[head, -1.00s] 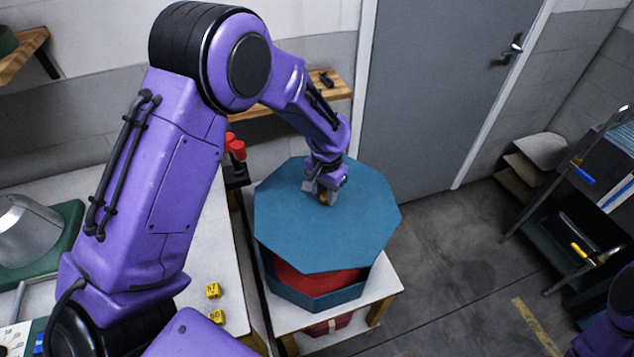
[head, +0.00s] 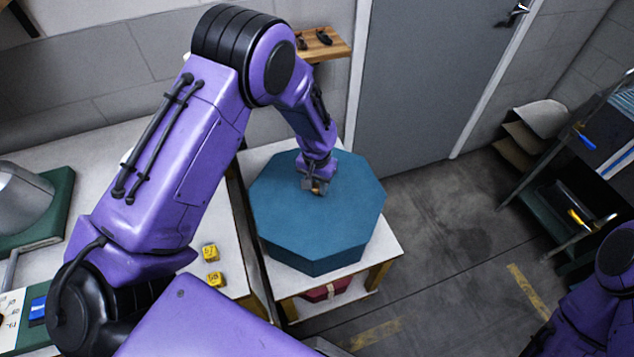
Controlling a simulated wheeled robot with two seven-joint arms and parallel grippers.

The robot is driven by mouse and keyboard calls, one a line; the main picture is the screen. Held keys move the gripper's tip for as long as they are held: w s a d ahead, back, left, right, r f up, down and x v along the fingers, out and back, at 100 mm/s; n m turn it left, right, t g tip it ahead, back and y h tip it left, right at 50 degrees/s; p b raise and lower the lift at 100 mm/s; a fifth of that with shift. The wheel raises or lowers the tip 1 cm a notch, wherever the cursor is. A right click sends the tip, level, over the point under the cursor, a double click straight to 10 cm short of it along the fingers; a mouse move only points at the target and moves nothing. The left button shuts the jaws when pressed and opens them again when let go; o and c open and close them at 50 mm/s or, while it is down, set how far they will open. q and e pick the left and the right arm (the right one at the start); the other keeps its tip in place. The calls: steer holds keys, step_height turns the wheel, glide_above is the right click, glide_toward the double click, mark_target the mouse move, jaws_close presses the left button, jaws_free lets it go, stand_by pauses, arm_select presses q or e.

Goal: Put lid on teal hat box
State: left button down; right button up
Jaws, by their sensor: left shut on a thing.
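The teal octagonal lid (head: 320,222) sits on the teal hat box (head: 335,262) on a small white-topped table. The lid covers the box opening, and no red contents show now. Lid and box sides look lined up along the front; the far side is partly hidden by my arm. My left gripper (head: 316,190) is at the middle of the lid top, shut on the small lid knob, which is mostly hidden by the fingers. My right arm (head: 590,300) shows at the lower right edge; its gripper is out of view.
The small table (head: 387,248) has a red box (head: 325,291) on its lower shelf. A white workbench (head: 110,185) with yellow numbered blocks (head: 213,266) stands to the left. A grey door (head: 430,80) is behind. A dark cart (head: 570,205) stands at the right. Floor between is clear.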

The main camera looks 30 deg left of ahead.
arm_select(q)
steer(key=shift+d+f, duration=0.1)
steer(key=shift+f, duration=0.45)
steer(key=shift+f, duration=0.3)
steer(key=c, duration=0.7)
jaws_free()
steer(key=shift+r, duration=0.1)
step_height(320, 180, up, 10)
steer(key=shift+r+b, duration=0.2)
steer(key=shift+b, duration=0.65)
